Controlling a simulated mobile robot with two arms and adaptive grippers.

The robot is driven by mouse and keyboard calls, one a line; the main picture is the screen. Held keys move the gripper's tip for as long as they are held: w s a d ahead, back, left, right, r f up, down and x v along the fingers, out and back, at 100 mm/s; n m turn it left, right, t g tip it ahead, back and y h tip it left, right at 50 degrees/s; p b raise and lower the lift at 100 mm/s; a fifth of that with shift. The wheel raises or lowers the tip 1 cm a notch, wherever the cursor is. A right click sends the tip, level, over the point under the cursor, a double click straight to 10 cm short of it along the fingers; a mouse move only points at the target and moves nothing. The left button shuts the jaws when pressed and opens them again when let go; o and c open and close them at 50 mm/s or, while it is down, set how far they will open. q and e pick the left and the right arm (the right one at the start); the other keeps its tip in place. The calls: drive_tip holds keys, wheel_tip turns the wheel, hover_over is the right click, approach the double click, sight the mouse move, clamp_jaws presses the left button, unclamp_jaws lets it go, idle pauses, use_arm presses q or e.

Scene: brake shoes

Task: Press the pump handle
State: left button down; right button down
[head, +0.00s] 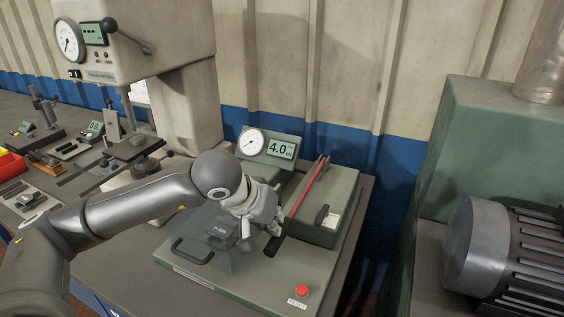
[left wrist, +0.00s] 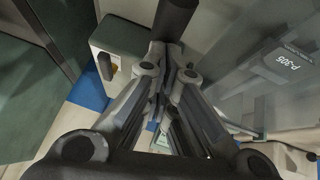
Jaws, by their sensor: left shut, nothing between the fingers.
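The pump handle is a red lever (head: 307,188) that slants down from the top of a green pump box (head: 338,205). Its dark grip (head: 273,246) is at the lower end, and the part just above it is partly covered by my gripper. My left gripper (head: 272,228) is shut and empty, right at the upper part of the grip. In the left wrist view the shut fingers (left wrist: 172,75) point at the dark grip (left wrist: 176,18), which lies just beyond the fingertips. I cannot tell whether they touch it. My right gripper is not in view.
A dial gauge (head: 251,142) and a display (head: 281,149) reading 4.0 stand behind. A clear guard with a black handle (head: 191,252) is left of my gripper. A red reset button (head: 302,291) is at the front. A motor (head: 505,250) is at the right.

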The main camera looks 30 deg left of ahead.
use_arm(q)
drive_tip(key=shift+s+d+f+g, duration=0.1)
drive_tip(key=shift+s+f+g, duration=0.25)
drive_tip(key=shift+f, duration=0.45)
drive_tip(key=shift+r, duration=0.45)
drive_tip(key=p+v, duration=0.1)
drive_tip(key=v, duration=1.2)
drive_tip(key=shift+s+a, duration=0.3)
drive_tip(key=shift+s, duration=0.1)
